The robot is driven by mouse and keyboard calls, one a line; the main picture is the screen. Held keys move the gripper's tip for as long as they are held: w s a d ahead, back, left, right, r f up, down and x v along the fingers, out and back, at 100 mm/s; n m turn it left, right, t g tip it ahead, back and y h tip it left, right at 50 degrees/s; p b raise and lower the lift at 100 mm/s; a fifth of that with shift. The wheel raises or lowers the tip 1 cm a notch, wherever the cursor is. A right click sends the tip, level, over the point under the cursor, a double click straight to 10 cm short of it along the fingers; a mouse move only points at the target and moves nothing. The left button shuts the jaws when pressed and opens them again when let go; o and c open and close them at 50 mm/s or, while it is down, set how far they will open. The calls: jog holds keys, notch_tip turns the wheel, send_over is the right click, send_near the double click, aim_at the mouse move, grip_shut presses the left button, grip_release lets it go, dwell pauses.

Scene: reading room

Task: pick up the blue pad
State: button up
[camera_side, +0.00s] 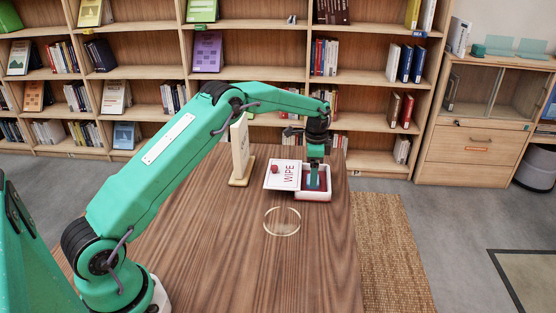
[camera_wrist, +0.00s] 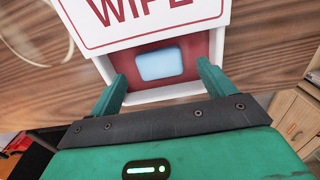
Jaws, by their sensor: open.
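The blue pad (camera_wrist: 160,63) lies inside a white box (camera_wrist: 165,94) with a red inner surface. A white lid marked "WIPE" (camera_wrist: 150,15) in red covers part of the box beside the pad. In the side view the box (camera_side: 313,197) stands on the wooden table with the lid (camera_side: 284,181) at its left. My gripper (camera_wrist: 163,75) is open, its fingers on either side of the pad, with visible space between finger and pad on both sides. In the side view my gripper (camera_side: 318,183) points down at the box and hides the pad, at least mostly.
A pale upright board on a wooden base (camera_side: 240,182) stands left of the lid. A thin pale ring (camera_side: 282,234) lies or is marked on the table in front. The table's front (camera_side: 240,275) is clear. Bookshelves (camera_side: 165,74) stand behind the table.

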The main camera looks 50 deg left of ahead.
jog(key=shift+f, duration=1.45)
jog(key=c, duration=1.1)
